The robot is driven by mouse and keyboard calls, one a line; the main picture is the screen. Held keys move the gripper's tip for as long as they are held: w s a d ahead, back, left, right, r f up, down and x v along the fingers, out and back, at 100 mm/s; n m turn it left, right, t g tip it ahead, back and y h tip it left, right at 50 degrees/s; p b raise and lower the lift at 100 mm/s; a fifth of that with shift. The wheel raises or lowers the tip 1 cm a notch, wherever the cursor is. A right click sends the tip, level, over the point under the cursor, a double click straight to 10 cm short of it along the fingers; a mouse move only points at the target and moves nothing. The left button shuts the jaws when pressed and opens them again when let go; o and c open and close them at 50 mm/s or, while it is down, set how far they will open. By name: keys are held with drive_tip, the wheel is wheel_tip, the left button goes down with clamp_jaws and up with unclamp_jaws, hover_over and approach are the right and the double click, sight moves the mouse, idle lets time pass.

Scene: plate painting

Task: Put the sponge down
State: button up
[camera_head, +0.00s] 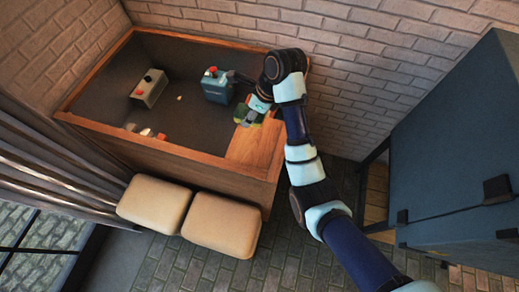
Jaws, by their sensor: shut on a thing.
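My gripper (250,106) is at the right part of the wooden-edged bench, pointing down and left. It is shut on a small green and yellow thing that looks like the sponge (245,118). The sponge is at or just above the bench surface, by the edge of a bare wooden board (256,146). I cannot tell whether it touches the surface. My gripper's fingers are small and partly hidden by the wrist.
A blue-grey box (216,89) with a red knob stands left of my gripper. A grey box with a red button (149,88) and several small bits lie farther left. Two beige cushioned seats (222,222) stand in front. A blue cabinet (455,145) is at right.

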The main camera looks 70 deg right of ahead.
sight(249, 147)
wheel_tip(249, 147, down, 20)
drive_tip(key=shift+w+f+b, duration=0.1)
drive_tip(key=shift+b, duration=1.1)
drive_tip(key=shift+f, duration=0.1)
drive_tip(key=o, duration=1)
drive_tip(key=p+v, duration=0.2)
drive_tip(key=v, duration=1)
drive_tip(key=shift+r, duration=0.25)
drive_tip(key=shift+w, duration=0.1)
